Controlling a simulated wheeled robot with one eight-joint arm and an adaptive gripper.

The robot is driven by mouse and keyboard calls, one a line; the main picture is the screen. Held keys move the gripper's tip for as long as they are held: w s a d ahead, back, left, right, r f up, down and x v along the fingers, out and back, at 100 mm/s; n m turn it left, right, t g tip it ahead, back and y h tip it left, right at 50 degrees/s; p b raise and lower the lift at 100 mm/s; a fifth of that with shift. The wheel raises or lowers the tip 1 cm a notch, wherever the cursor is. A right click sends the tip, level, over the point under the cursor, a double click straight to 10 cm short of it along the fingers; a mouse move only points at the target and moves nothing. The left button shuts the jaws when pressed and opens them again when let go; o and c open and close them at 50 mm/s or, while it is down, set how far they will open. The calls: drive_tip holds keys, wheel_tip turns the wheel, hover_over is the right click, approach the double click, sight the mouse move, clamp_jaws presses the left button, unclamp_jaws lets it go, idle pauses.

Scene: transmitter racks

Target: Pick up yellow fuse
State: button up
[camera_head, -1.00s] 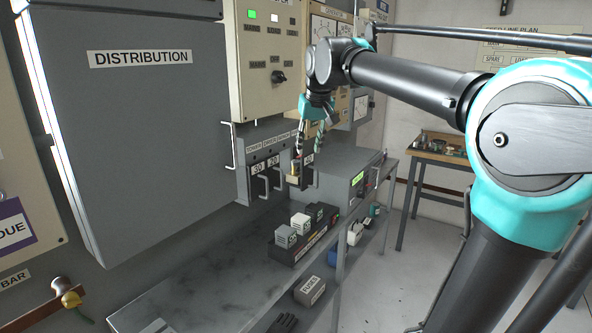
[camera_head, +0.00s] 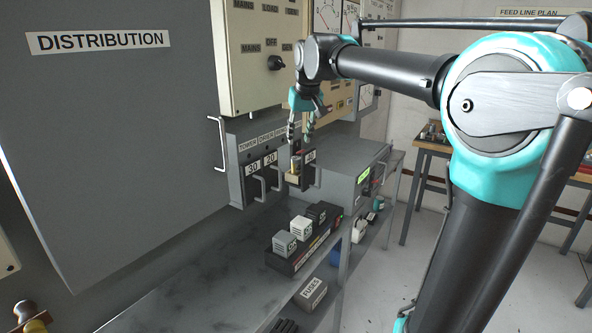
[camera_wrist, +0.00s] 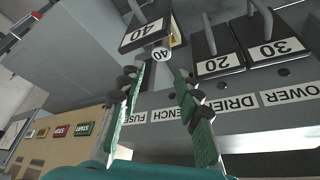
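The yellow fuse (camera_head: 296,162) looks like a small yellowish cylinder at the front of the pulled-out fuse holder marked 40 (camera_head: 308,172). In the wrist view, its pale round end marked 40 (camera_wrist: 161,54) shows beside the holder's 40 plate (camera_wrist: 143,33). My gripper (camera_head: 301,138) is above the fuse in the head view, with its two fingers apart. In the wrist view my gripper (camera_wrist: 160,84) is open and empty, and the fuse end lies beyond the fingertips, roughly between them. I see no contact with the fuse.
Holders marked 30 (camera_head: 252,182) and 20 (camera_head: 270,174) stand close beside, with protruding handles. Below is a bench (camera_head: 200,275) with a black tray (camera_head: 290,262) of several blocks. A grey unit (camera_head: 345,165) stands right of the holders. The distribution cabinet (camera_head: 110,110) fills the left.

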sight(296, 158)
drive_tip(key=x, duration=1)
drive_tip(key=shift+s, duration=0.15)
clamp_jaws()
drive_tip(key=shift+r, duration=0.1)
